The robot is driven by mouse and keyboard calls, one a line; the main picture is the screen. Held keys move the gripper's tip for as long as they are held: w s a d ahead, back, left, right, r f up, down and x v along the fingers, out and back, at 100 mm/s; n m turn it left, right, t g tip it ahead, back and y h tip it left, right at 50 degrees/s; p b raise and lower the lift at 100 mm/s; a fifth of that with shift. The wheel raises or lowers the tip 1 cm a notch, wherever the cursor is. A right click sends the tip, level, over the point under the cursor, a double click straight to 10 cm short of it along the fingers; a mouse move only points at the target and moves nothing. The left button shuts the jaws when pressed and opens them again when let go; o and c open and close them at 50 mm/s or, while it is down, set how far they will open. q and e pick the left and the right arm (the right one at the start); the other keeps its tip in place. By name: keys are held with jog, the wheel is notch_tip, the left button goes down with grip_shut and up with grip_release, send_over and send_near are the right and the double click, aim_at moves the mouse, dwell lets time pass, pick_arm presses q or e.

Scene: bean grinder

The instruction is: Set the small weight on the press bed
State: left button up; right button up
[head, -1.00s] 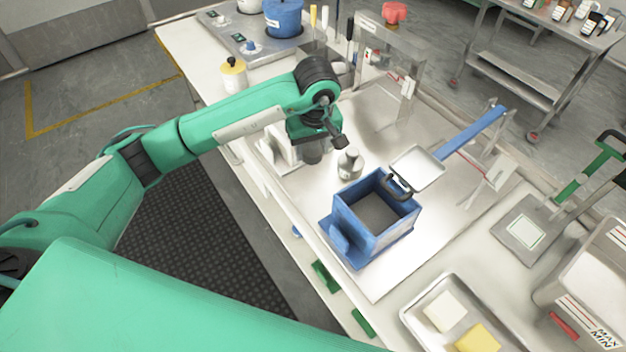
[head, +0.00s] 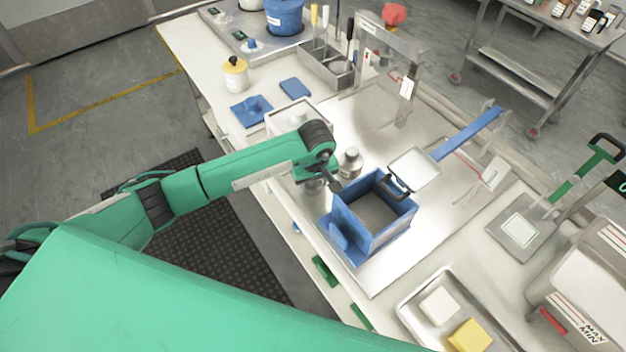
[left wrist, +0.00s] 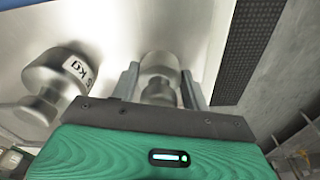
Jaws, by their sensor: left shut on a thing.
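A small steel weight (left wrist: 160,72) is between the fingers of my left gripper (left wrist: 160,88), which is shut on it. In the head view the left gripper (head: 325,183) is beside the near left side of the blue box, with the held weight (head: 313,185) partly hidden below it. I cannot tell how high it is held. A second steel weight (head: 349,162) stands behind the blue box; its "kg" label shows in the left wrist view (left wrist: 55,80). A steel press frame with a red knob (head: 393,15) stands at the back. My right gripper is not in view.
The blue box (head: 376,215) is open, with a steel plate (head: 413,168) on a blue lever (head: 468,133) beside it. A steel tray (head: 425,325) with a white and a yellow block is at front right. The steel sheet (head: 385,112) under the press frame is clear.

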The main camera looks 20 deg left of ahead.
aim_at(315, 189)
pick_arm(q)
jog(key=shift+f, duration=0.1)
jog(key=o, duration=1.3)
jog(key=shift+o, duration=0.2)
jog(key=shift+r, duration=0.5)
notch_tip(315, 189, up, 11)
jog(key=s+b, duration=0.1)
jog(key=b, duration=0.2)
jog(key=shift+d+r, duration=0.15)
jog(key=shift+d, duration=0.3)
